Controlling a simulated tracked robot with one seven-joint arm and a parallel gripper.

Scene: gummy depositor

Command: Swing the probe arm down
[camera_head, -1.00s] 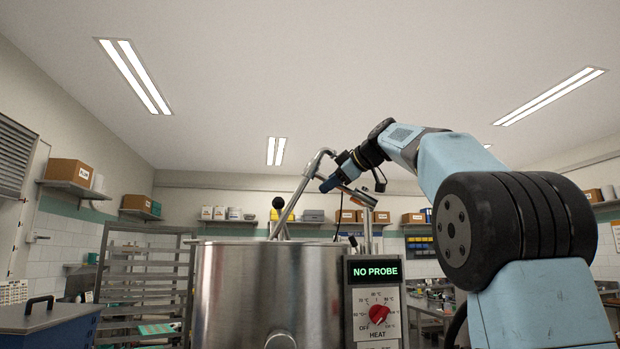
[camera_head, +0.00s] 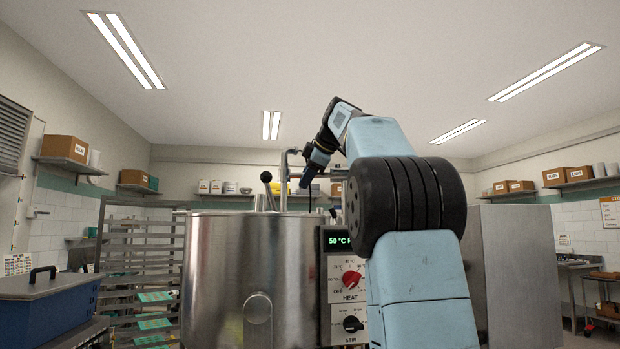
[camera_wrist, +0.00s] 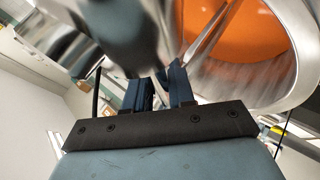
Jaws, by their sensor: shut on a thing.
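The probe arm (camera_head: 284,178) is a bent metal tube at the rim of the steel kettle (camera_head: 225,265). Its upright part goes down behind the kettle's front rim, so its lower end is hidden in the head view. My gripper (camera_head: 306,180) is at the tube's upper right, above the kettle's right side, and is shut on the probe arm. The wrist view shows my dark blue fingers (camera_wrist: 163,92) close together against blurred metal. Behind them are the kettle's rim (camera_wrist: 290,85) and its orange contents (camera_wrist: 245,30). The display (camera_head: 337,240) reads "50 °C", partly hidden by my arm.
The control panel (camera_head: 334,300) with a red heat knob and a black stir knob is on the kettle's right side. A black-knobbed lever (camera_head: 266,178) stands at the rim. A tray rack (camera_head: 135,270) and a blue lidded bin (camera_head: 45,310) are at left.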

